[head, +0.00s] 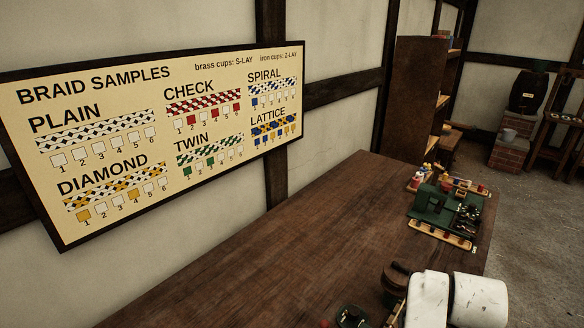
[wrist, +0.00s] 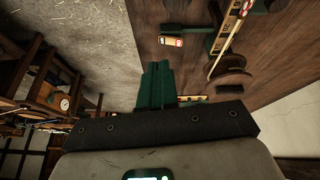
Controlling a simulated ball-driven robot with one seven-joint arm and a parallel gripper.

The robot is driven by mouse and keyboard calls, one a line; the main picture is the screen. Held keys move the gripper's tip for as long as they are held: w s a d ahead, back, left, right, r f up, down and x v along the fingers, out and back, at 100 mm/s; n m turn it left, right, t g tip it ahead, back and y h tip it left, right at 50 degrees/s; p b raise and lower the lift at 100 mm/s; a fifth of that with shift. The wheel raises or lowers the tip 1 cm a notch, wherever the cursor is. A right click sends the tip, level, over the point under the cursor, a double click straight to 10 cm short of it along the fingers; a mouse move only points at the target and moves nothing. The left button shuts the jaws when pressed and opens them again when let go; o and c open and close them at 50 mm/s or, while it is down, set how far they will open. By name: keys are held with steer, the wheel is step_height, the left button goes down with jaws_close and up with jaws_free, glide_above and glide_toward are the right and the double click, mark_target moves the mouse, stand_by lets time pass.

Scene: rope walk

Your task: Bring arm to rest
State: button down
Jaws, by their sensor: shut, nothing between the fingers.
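My gripper (wrist: 156,66) shows in the wrist view with its green fingers together and nothing between them. It is over the edge between the dark wooden table (wrist: 279,50) and the stone floor. In the head view white links of my arm show at the lower right, over the table's near right part. My fingers cannot be made out there.
The table (head: 300,235) has a wide bare stretch at left and middle. A green braiding machine (head: 434,203) stands at its far right. The braid sample board (head: 160,130) hangs on the wall. A shelf (head: 420,95) and brick stand (head: 511,145) are behind.

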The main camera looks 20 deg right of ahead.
steer(key=s+a+f+n+g+y+b, duration=0.1)
steer(key=s+a+f+n, duration=0.3)
steer(key=s, duration=0.5)
steer(key=s+a+f+n+y+b, duration=0.2)
steer(key=s+a+f+n+y, duration=0.1)
steer(key=s+a+f, duration=0.6)
steer(key=shift+s+a+f+n+g, duration=0.3)
steer(key=shift+s+a+n+g, duration=0.1)
steer(key=shift+a+n, duration=0.55)
